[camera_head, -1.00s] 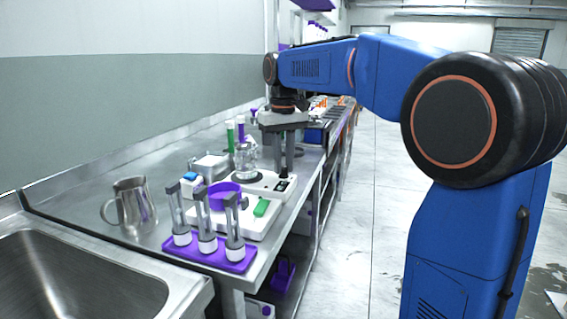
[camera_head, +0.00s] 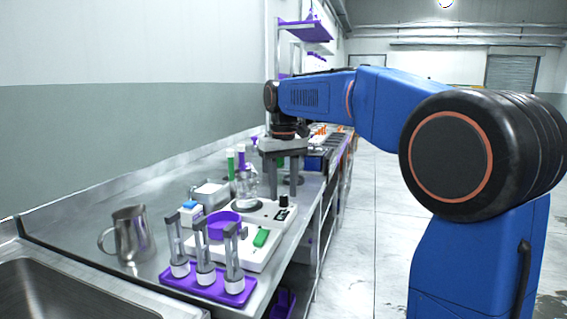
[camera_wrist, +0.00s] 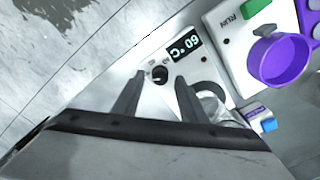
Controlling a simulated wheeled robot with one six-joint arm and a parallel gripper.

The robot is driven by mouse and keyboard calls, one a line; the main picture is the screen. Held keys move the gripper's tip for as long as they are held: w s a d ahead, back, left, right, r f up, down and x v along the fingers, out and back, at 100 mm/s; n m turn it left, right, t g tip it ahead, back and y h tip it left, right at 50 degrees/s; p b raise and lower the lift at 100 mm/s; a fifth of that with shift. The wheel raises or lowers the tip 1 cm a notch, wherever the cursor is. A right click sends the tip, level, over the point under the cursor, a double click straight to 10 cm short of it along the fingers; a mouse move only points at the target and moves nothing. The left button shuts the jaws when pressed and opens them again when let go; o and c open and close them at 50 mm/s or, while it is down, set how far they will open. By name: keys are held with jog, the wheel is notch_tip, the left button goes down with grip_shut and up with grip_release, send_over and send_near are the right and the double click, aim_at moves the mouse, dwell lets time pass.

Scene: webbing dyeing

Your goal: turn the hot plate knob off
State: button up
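The hot plate (camera_head: 262,209) is a white unit on the steel bench, with a glass beaker (camera_head: 246,184) on its plate. Its small black knob (camera_head: 284,200) is at the right front corner, near a dark display. In the wrist view the knob (camera_wrist: 159,74) has tiny marks beside it, too small to read surely, and the display (camera_wrist: 183,45) reads 60 °C. My gripper (camera_head: 283,192) points down above the knob, its fingers apart. In the wrist view my gripper (camera_wrist: 159,88) is open and empty, with the knob just beyond the gap between the fingertips.
A purple rack (camera_head: 206,290) with several tubes and a metal jug (camera_head: 133,236) are nearer. The floor (camera_head: 371,225) right of the bench is clear.

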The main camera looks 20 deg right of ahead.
aim_at(285, 197)
notch_tip(285, 197, up, 17)
jog(key=shift+f, duration=0.2)
jog(key=shift+s, duration=0.15)
dwell(0.5)
jog(key=s+d+f+m+t, duration=0.1)
jog(key=s+d+f+t, duration=0.1)
jog(key=s+f, duration=1.4)
jog(key=s+d+f+m+t, duration=0.1)
jog(key=s+d+f+t, duration=0.1)
jog(key=s+f, duration=1.4)
notch_tip(285, 197, down, 4)
jog(key=shift+s+d+r+t, duration=0.25)
jog(key=shift+s+d+t, duration=0.15)
jog(key=shift+d, duration=0.5)
